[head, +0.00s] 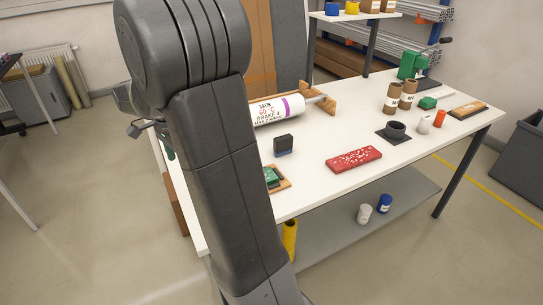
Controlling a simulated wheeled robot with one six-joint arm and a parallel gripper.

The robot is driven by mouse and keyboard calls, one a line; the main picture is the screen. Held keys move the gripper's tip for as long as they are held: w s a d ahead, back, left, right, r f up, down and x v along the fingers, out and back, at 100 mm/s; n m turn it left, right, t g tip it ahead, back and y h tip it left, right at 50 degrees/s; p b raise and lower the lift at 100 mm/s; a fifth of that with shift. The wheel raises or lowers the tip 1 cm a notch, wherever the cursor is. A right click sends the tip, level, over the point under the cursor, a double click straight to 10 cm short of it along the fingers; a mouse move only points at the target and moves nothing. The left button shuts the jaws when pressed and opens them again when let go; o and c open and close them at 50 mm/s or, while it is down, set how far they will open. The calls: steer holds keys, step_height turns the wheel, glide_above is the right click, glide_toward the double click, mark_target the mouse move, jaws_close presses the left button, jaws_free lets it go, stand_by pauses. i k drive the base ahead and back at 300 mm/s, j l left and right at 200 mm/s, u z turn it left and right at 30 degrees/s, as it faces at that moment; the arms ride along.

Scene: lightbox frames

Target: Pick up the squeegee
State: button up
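No squeegee can be made out with certainty. A flat wooden piece with a dark strip (468,111) lies near the right end of the white table (330,190); it could be the squeegee, but it is too small to tell. My arm's dark grey links stand large in front of the table's left part.
A large white tube (275,110) lies by a wooden piece (322,101). A black block (283,144), a red speckled slab (353,159), a black ring-shaped holder (395,131) and brown cylinders (407,94) are on the table. A dark bin (522,152) stands at right.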

mark_target(283, 145)
steer(key=i+l+z, duration=0.1)
steer(key=z, duration=0.25)
steer(key=i+z, duration=0.5)
steer(key=z, duration=0.2)
